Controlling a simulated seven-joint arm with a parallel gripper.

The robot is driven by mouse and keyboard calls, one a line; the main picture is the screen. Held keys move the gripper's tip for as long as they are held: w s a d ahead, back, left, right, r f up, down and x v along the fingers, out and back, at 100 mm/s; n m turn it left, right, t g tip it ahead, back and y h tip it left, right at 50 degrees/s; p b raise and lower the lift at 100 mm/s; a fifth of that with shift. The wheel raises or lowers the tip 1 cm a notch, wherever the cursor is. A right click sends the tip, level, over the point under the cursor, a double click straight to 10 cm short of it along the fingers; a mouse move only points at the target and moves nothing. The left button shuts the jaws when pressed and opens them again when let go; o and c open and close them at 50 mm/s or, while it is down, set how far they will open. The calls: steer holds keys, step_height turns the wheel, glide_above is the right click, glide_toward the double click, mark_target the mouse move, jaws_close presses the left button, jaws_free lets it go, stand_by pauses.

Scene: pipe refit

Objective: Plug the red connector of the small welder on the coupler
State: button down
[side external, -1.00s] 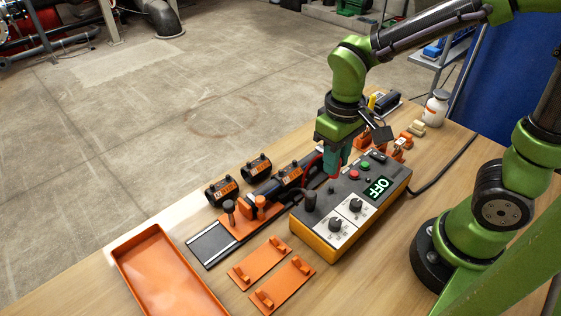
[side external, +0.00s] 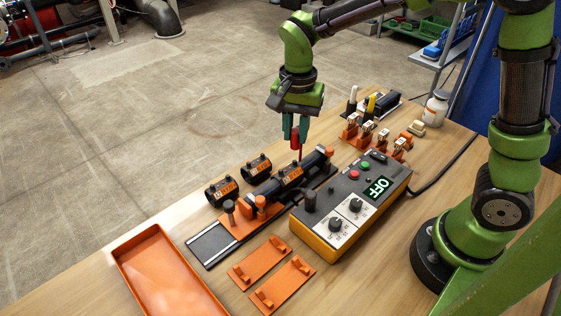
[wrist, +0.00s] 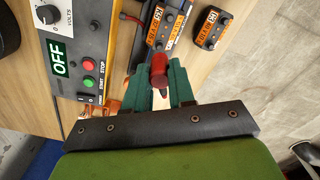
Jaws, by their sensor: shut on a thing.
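My gripper (side external: 295,131) is shut on the red connector (side external: 295,139), which points down above the far end of the clamped pipe assembly. In the wrist view the red connector (wrist: 159,72) sits between the green fingers (wrist: 160,88). The black coupler (side external: 291,175) with an orange label lies on the pipe in the orange clamp rig (side external: 262,206). The connector is above and apart from it. The small welder (side external: 350,206), a grey and orange box, stands to the right; its display reads OFF. A cable runs from the connector; its full path is hidden.
Two loose couplers (side external: 221,190) stand left of the rig. An orange tray (side external: 165,272) and two orange plates (side external: 260,262) lie in front. Orange clamps (side external: 367,134), tools and a white bottle (side external: 436,106) stand behind the welder.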

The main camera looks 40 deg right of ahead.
mark_target(295, 147)
steer(key=shift+f, duration=1.25)
steer(key=shift+f, duration=0.35)
steer(key=shift+f, duration=0.45)
steer(key=shift+f, duration=0.55)
stand_by(0.8)
steer(key=c, duration=0.7)
jaws_free()
steer(key=shift+r, duration=0.1)
steer(key=shift+r, duration=3.65)
